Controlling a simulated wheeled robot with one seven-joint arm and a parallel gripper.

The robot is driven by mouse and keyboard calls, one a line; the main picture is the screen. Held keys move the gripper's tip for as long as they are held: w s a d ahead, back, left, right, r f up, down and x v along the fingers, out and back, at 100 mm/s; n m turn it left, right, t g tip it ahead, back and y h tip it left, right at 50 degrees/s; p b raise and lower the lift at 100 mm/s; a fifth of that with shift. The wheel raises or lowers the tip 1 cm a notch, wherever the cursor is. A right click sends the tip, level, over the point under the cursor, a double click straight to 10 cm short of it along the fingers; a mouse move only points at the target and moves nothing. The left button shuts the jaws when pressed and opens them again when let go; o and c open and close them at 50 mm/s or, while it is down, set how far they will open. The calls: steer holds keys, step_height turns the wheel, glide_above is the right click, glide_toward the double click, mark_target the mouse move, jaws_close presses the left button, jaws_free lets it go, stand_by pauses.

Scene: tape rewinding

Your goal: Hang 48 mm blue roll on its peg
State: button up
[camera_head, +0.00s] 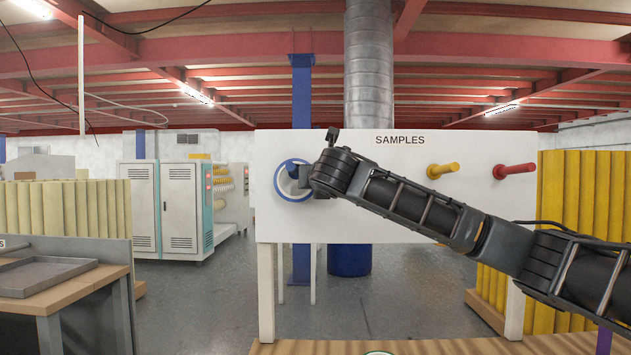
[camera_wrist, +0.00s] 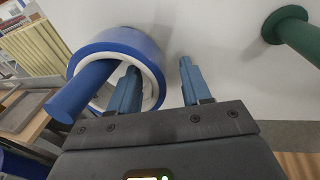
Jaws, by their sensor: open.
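The blue roll (camera_head: 281,166) with a white core is at the left end of the white SAMPLES board. In the wrist view the roll (camera_wrist: 130,38) surrounds a blue peg (camera_wrist: 82,92), which passes through its opening and sticks out in front. The roll appears close to the board face; exact contact cannot be told. My gripper (camera_wrist: 158,70) is open. Its left finger overlaps the core opening and its right finger is outside the roll, so the roll's wall lies between them. In the head view my gripper (camera_head: 306,178) partly covers the roll's right side.
The board (camera_head: 360,215) also bears a yellow peg (camera_head: 443,170) and a red peg (camera_head: 514,171). A green peg (camera_wrist: 290,30) shows in the wrist view; my arm hides it in the head view. A bench with a grey tray (camera_head: 45,275) stands at left.

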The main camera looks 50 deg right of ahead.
steer(key=v, duration=0.7)
steer(key=shift+s+a+b, duration=0.25)
steer(key=shift+s+b, duration=0.05)
steer(key=shift+b, duration=0.15)
steer(key=shift+c, duration=0.2)
stand_by(1.5)
